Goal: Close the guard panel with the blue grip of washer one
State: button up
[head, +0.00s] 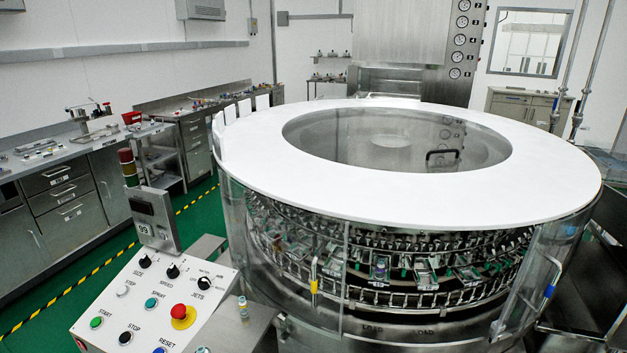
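The washer (410,190) is a large round machine with a white ring top and clear guard panels around its side. A grip with a blue band (548,291) is on a clear guard panel (522,285) at the washer's right front. That panel appears swung aside, away from the front opening, where racks (430,270) show above the LOAD labels. Its exact angle is hard to tell through the clear material. A grip with a yellow band (314,285) is on another clear panel at the left front. My gripper is not in view.
A control console (150,300) with knobs and a red stop button (180,311) stands at front left, beside a small vial (243,307). Steel benches (60,190) line the left wall. Green floor (200,200) with a yellow-black line lies between. Metal structures crowd the right edge.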

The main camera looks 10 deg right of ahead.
aim_at(550, 293)
jog(key=z, duration=1.9)
jog(key=i+j+u, duration=0.15)
jog(key=i+u, duration=0.2)
jog(key=i, duration=0.15)
jog(key=i+u, duration=0.35)
jog(key=i, duration=0.2)
